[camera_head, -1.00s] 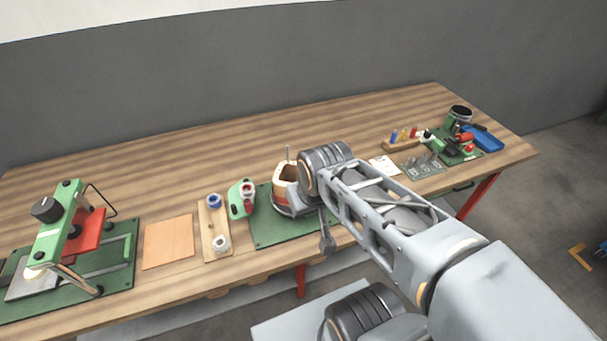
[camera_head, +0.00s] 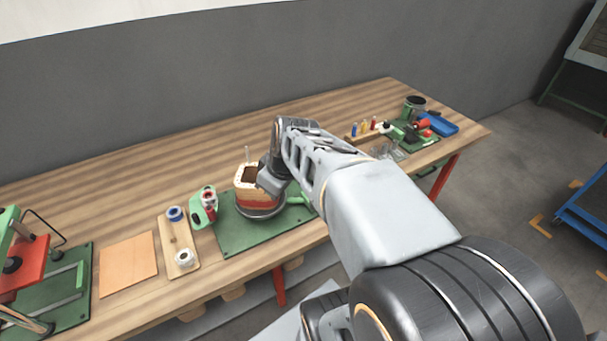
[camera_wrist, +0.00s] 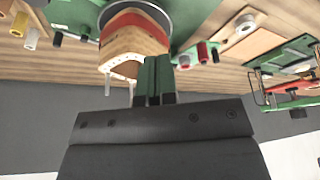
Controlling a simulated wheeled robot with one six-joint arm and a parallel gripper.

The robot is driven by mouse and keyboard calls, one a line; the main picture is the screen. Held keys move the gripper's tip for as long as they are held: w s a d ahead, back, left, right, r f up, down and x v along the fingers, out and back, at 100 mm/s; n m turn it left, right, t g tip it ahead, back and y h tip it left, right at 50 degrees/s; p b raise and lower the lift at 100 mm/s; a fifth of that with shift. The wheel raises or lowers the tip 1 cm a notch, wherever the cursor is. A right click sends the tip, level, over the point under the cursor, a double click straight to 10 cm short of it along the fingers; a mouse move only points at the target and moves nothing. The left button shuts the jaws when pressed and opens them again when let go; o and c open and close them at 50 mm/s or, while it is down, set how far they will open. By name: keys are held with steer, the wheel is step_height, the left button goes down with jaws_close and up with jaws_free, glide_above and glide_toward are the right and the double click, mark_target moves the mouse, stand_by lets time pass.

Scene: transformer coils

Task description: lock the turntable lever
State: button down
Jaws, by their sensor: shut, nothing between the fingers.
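The turntable (camera_head: 262,213) is a round grey disc on a green base plate (camera_head: 236,243). A red and tan coil (camera_head: 250,195) with a dark hollow top stands on it. In the wrist view, the coil (camera_wrist: 132,42) appears inverted below the disc (camera_wrist: 163,13). My gripper (camera_wrist: 156,62) shows two green fingers together, empty, overlapping the coil's edge in that view; contact cannot be told. In the head view my wrist hides the fingers and part of the coil. A pale green part (camera_head: 299,200) lies right of the disc; I cannot tell whether it is the lever.
Left of the turntable are a green holder (camera_head: 204,207), a wooden board with spools (camera_head: 178,240) and a tan sheet (camera_head: 128,265). A green and red press (camera_head: 30,260) stands at far left. A blue tray (camera_head: 440,124) lies at far right. The back of the bench (camera_head: 230,130) is clear.

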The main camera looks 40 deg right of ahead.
steer(key=w+d+f+n+t+b, duration=0.1)
steer(key=d+n, duration=0.1)
steer(key=d, duration=0.3)
steer(key=w+d+f+n+t+b, duration=0.1)
steer(key=d+f+n+b, duration=0.1)
steer(key=d, duration=0.4)
steer(key=w+d+f+n+b, duration=0.1)
steer(key=d+n+b, duration=0.1)
steer(key=d, duration=0.4)
steer(key=shift+w+d+f+n+t+y, duration=0.1)
steer(key=shift+w+f+n+t+y, duration=0.1)
steer(key=shift+f+n+t+y, duration=0.25)
steer(key=shift+d+n, duration=0.35)
steer(key=shift+d, duration=0.25)
steer(key=x, duration=0.9)
steer(key=shift+w+f, duration=0.2)
steer(key=shift+f, duration=0.05)
steer(key=w, duration=0.1)
steer(key=w+d+p, duration=0.1)
steer(key=shift+w, duration=0.4)
steer(key=shift+w+d+f+p, duration=0.1)
steer(key=shift+w+d+p, duration=0.2)
steer(key=shift+w, duration=0.25)
